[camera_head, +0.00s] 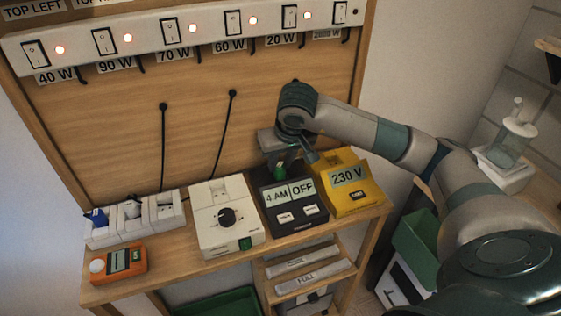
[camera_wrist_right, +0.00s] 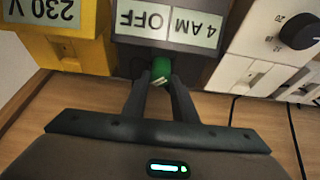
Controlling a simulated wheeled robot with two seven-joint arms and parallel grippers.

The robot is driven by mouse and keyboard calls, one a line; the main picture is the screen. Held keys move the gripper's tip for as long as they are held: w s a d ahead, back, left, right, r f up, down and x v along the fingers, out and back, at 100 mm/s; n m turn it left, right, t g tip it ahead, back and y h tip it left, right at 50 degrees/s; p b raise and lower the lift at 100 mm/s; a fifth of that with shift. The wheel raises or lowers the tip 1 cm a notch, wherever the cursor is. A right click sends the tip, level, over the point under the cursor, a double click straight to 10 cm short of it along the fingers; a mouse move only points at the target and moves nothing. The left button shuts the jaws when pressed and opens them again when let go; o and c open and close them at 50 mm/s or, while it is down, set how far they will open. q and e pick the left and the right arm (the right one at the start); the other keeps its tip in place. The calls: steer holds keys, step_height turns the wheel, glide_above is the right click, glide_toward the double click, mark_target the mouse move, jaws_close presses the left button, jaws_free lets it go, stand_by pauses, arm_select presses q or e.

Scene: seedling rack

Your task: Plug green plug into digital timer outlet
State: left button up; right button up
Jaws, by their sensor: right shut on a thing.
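The digital timer (camera_head: 293,207) is a dark box on the wooden shelf, with a display reading 4 AM and OFF and two white buttons. It shows upside down in the right wrist view (camera_wrist_right: 200,55). My right gripper (camera_head: 281,163) is above the timer's back part, fingers pointing down. It is shut on the green plug (camera_wrist_right: 162,70), held between its fingertips. In the head view the plug (camera_head: 280,169) shows as a small green patch. The plug is right at the timer's body behind the display; the outlet is hidden, and I cannot tell whether it is seated. My left gripper is not in view.
A yellow 230 V box (camera_head: 347,187) stands close right of the timer. A white dial timer (camera_head: 226,216) stands left, then a white power strip (camera_head: 137,220) with plugs and an orange meter (camera_head: 118,264). Black cords hang on the back panel below a switch row (camera_head: 190,32).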

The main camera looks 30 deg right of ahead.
steer(key=o, duration=1.1)
steer(key=shift+o, duration=0.2)
steer(key=shift+r, duration=0.1)
arm_select(q)
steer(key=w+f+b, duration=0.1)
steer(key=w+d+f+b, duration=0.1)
steer(key=b, duration=0.1)
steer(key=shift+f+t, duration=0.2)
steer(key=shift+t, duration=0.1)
arm_select(e)
steer(key=v, duration=1.7)
steer(key=shift+s, duration=0.2)
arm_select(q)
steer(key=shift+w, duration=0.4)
arm_select(e)
steer(key=shift+a, duration=0.1)
